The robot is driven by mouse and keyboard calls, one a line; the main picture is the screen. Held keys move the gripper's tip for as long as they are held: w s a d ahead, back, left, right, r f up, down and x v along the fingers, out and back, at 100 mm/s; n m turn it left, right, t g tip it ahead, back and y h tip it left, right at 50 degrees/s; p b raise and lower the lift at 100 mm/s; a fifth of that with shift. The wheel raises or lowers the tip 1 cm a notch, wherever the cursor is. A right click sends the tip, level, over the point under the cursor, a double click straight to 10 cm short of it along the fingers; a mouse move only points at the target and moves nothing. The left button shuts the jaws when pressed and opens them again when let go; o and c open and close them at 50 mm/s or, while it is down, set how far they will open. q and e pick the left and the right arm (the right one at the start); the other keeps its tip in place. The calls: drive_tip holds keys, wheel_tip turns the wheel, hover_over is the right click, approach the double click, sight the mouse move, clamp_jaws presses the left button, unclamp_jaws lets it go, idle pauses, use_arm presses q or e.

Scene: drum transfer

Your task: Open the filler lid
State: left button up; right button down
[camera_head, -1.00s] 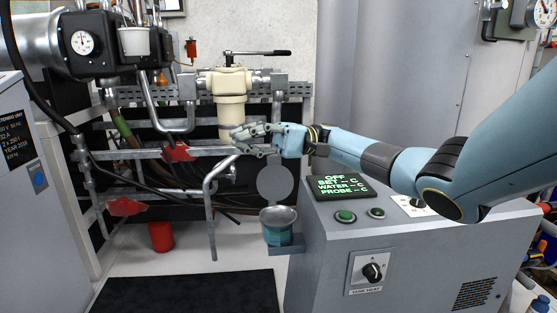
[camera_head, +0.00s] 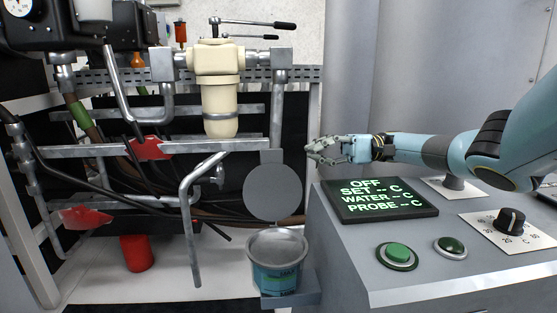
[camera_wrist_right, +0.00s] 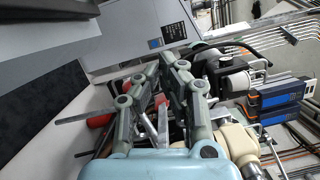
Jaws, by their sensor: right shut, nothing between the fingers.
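A round grey disc (camera_head: 272,193), which looks like the filler lid, stands upright, facing me, below a grey block on a pipe. Beneath it, an open-topped metal pot (camera_head: 277,247) with a blue-green label sits on a small grey ledge. My right gripper (camera_head: 312,152) is shut and empty, above and to the right of the disc, apart from it. Its fingers also show in the right wrist view (camera_wrist_right: 150,70), with neither the disc nor the pot clear there. My left gripper is not in view.
A grey control cabinet with a lit display (camera_head: 380,199), buttons and a knob (camera_head: 511,221) stands on the right, under my right arm. A cream filter housing (camera_head: 220,92), pipes and red valve handles (camera_head: 150,148) are behind and left. A red can (camera_head: 136,253) stands on the floor.

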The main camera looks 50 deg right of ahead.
sight(277, 156)
drive_tip(key=a+p, duration=0.1)
drive_tip(key=a, duration=0.2)
drive_tip(key=w+a+r+p, duration=0.1)
drive_tip(key=a, duration=0.3)
drive_tip(key=w+a+p, duration=0.1)
drive_tip(key=a, duration=0.2)
drive_tip(key=shift+a+r+p, duration=0.3)
drive_tip(key=shift+a+p, duration=0.05)
drive_tip(key=shift+s+a, duration=0.3)
drive_tip(key=shift+a, duration=0.1)
